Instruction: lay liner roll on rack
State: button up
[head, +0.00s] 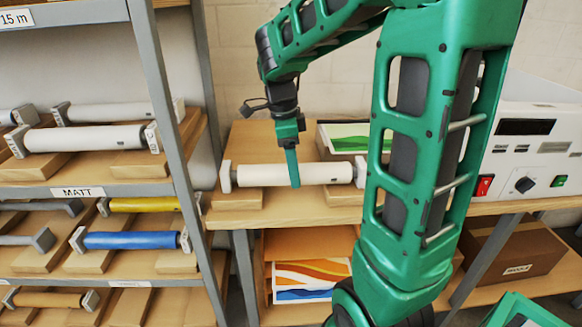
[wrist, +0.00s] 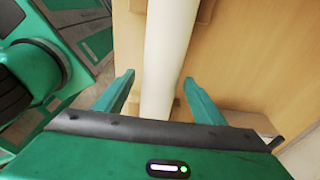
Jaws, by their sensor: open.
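A white roll (head: 310,174) with light grey end blocks lies level across wooden supports on the table, and no label on it is readable. I take it to be the liner roll. It also shows in the wrist view (wrist: 168,50), running between the fingers. My gripper (head: 293,170) is open, pointing down at the roll left of its middle, with one finger on each side (wrist: 159,82). I cannot tell whether the fingers touch it. The rack (head: 165,110) stands at the left, with grey posts and wooden cradles.
The rack holds white rolls (head: 85,138), a blue roll (head: 130,241) and a yellow roll (head: 145,205); one shelf reads MATT (head: 77,192). A laminator (head: 530,150) stands on the right of the table. A cardboard box (head: 515,250) and printed sheets (head: 310,280) sit below.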

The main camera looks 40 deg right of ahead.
notch_tip(320, 180, up, 11)
jog(key=w+a, duration=0.1)
jog(key=s+f+n, duration=0.6)
jog(key=s+n, duration=0.3)
jog(key=s, duration=0.2)
jog(key=s+f+n+t+y, duration=0.1)
jog(key=s+f+n, duration=0.6)
jog(key=s+n, duration=0.2)
jog(key=shift+s+d+y, duration=0.3)
jog(key=shift+s, duration=0.65)
jog(key=shift+w+f, duration=0.2)
jog(key=shift+w, duration=0.5)
